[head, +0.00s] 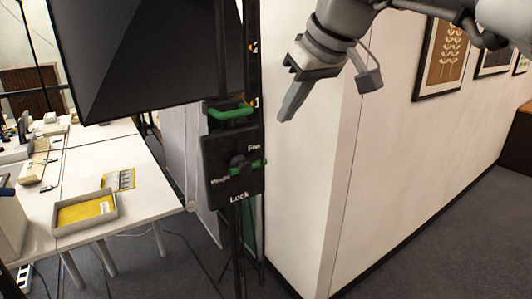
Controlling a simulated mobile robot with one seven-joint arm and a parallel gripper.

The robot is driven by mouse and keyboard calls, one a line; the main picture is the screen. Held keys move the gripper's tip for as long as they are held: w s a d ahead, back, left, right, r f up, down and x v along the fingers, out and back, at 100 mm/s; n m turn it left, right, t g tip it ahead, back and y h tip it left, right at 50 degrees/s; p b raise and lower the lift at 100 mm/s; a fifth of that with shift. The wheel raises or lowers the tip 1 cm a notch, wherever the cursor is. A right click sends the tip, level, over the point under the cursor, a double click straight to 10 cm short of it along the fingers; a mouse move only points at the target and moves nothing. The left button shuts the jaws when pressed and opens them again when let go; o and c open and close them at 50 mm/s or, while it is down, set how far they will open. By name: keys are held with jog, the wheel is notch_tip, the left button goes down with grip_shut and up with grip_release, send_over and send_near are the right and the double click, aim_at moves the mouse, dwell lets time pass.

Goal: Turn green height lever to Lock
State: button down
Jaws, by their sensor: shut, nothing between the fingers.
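A black plate (219,184) on a dark upright stand carries white lettering: "Lock" at its lower edge, a word that looks like "Free" at upper right, and "Height" at left. The green lever (258,163) sits on a dark hub in the middle of this plate. It lies roughly level, with its green end to the right, between the upper and lower words. A second green handle (230,113) is on the stand just above the plate. My gripper (288,112) is shut and empty, above and right of the lever, apart from it and in front of the white wall.
A large dark panel (140,55) is on the stand at upper left. A white table (150,185) with a grey tray (85,226) stands at left. The white wall (305,190) has its corner close right of the stand. Framed pictures (440,57) hang farther right.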

aim_at(260, 163)
jog(key=x, duration=1.4)
jog(key=shift+p, duration=0.4)
jog(key=shift+d+f+g+y+b, duration=0.2)
jog(key=shift+f+g+y+b, duration=0.1)
jog(key=shift+y, duration=0.1)
notch_tip(260, 163, down, 5)
jog(key=m+g+y+b, duration=0.1)
jog(key=y+b, duration=0.1)
jog(key=y, duration=0.1)
jog(key=m+g+y+b, duration=0.2)
jog(key=y, duration=0.2)
jog(key=m+g+y+b, duration=0.2)
jog(key=y+b, duration=0.1)
jog(key=y, duration=0.1)
jog(key=shift+f, duration=0.15)
jog(key=shift+w+d, duration=0.1)
jog(key=shift+d, duration=0.05)
